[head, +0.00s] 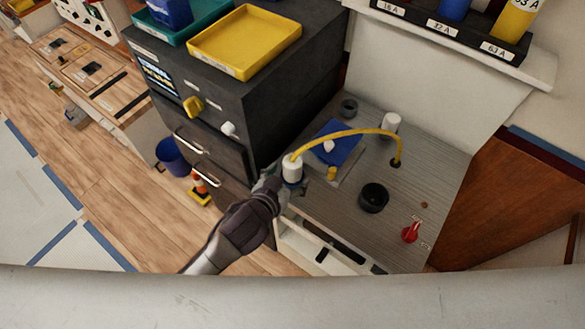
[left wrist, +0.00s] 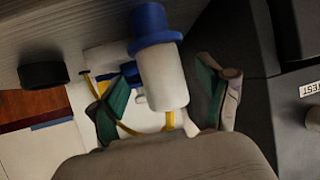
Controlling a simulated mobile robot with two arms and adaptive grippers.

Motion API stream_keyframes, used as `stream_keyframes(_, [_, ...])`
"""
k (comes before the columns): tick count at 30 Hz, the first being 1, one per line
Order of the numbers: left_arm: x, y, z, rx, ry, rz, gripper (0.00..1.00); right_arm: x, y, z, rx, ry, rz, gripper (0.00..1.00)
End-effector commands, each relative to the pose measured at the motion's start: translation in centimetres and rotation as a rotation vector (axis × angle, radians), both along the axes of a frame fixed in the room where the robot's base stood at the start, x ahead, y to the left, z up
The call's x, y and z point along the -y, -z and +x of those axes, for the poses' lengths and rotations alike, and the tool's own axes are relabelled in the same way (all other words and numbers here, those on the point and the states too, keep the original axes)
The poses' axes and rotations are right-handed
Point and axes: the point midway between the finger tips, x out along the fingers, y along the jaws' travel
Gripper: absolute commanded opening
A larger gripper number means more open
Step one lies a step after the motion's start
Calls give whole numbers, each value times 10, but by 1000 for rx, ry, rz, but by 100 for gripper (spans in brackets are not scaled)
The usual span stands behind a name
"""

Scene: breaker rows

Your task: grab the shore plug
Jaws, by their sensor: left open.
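The shore plug (head: 292,167) is a white cylinder with a yellow cable at its top, standing at the left edge of the grey ribbed panel top. In the left wrist view the plug (left wrist: 163,82) shows its white body and a blue collar. My left gripper (head: 281,181) is at the plug's near left side. In the left wrist view the left gripper (left wrist: 168,88) is open, its green-padded fingers on either side of the white body. A gap shows at the right finger; contact on the left is unclear. My right gripper is not in view.
The yellow cable (head: 350,132) arches over a blue plate (head: 336,141) to a hole. A black round socket (head: 373,197) and a red knob (head: 410,232) stand to the right. A dark cabinet (head: 220,95) with a yellow tray (head: 244,42) rises behind left.

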Motion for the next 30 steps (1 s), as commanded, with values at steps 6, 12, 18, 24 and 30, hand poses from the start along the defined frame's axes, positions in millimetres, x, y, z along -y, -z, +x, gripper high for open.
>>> stream_keyframes(6, [10,10,22,1,0,1,78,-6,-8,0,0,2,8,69])
stream_keyframes(12, [12,13,25,1,0,0,78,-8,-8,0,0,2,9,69])
stream_keyframes(18, [11,13,25,0,0,0,63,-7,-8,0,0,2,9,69])
stream_keyframes(24, [11,13,25,0,-1,0,30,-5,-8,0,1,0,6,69])
stream_keyframes(30, [11,13,25,0,-1,0,0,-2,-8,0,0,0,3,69])
